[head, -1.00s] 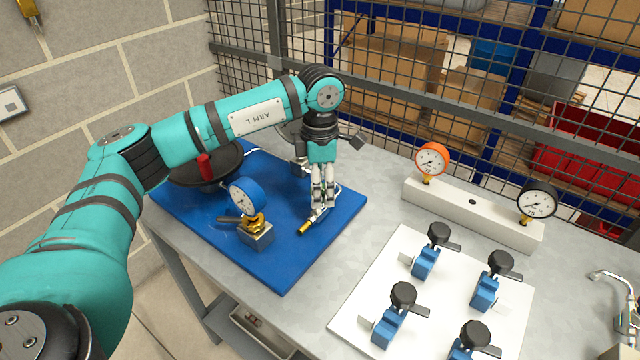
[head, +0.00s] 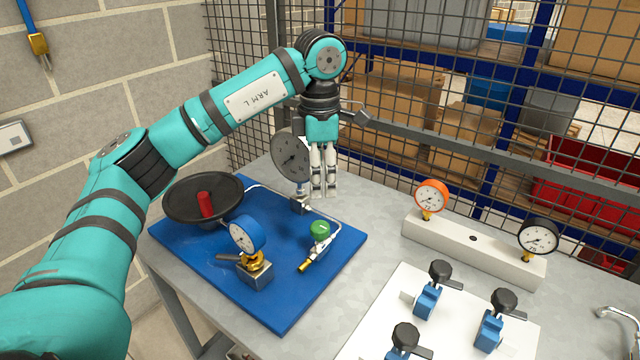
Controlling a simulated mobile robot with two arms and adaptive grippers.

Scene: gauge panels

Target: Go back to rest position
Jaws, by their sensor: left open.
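My left gripper (head: 324,192) hangs fingers down above the back right part of the blue board (head: 290,310). It is open and empty, with its fingers close together in the picture. A green-knobbed valve (head: 319,230) with a brass end stands on the board just below the fingertips, apart from them. A grey gauge (head: 291,156) stands behind, partly hidden by the gripper. A blue gauge (head: 246,233) sits on a brass fitting and metal block at the front of the board. My right gripper is not in view.
A black dish with a red handle (head: 205,203) is on the board's left. A white block (head: 470,245) carries an orange gauge (head: 431,195) and a black gauge (head: 538,236). A white plate (head: 375,325) holds blue valves. Mesh fencing (head: 420,135) runs behind the table.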

